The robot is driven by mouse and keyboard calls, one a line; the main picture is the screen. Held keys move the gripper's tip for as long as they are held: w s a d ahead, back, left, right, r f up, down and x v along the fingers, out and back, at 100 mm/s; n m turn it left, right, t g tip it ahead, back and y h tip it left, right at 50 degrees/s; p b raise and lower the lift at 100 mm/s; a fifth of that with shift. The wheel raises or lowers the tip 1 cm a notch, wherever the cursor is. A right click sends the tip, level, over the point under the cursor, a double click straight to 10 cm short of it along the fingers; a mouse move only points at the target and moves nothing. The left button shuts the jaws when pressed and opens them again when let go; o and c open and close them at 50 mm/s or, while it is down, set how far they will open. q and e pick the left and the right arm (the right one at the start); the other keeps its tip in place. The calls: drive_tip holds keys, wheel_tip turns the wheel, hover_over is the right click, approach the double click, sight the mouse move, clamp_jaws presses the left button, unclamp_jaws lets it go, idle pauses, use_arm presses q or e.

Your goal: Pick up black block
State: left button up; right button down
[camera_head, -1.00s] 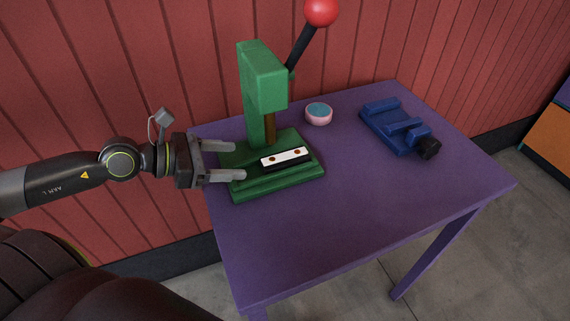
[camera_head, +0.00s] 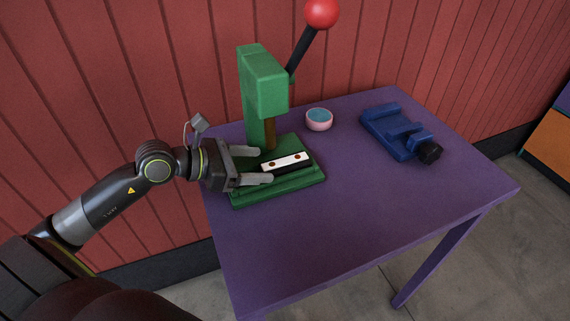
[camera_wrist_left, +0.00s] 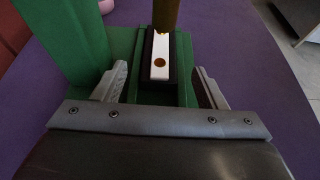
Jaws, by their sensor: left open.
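The black block (camera_head: 291,164) has a white top with two brown spots and lies on the base of the green press (camera_head: 262,85). My left gripper (camera_head: 266,165) is open and reaches in from the left, its fingertips near the block's left end. In the left wrist view the block (camera_wrist_left: 160,68) lies centred between the two spread fingers, with a visible gap on each side. Its far end is partly hidden by a brown post. My right gripper is not in view.
The press body and its black lever with a red knob (camera_head: 322,13) rise behind the block. A pink round dish with a blue inside (camera_head: 319,119) and a blue vise-like fixture (camera_head: 397,132) stand to the right. The front of the purple table (camera_head: 330,235) is clear.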

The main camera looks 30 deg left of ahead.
sight(285, 165)
use_arm(q)
drive_tip(key=shift+x, duration=1.5)
drive_tip(key=c, duration=1.1)
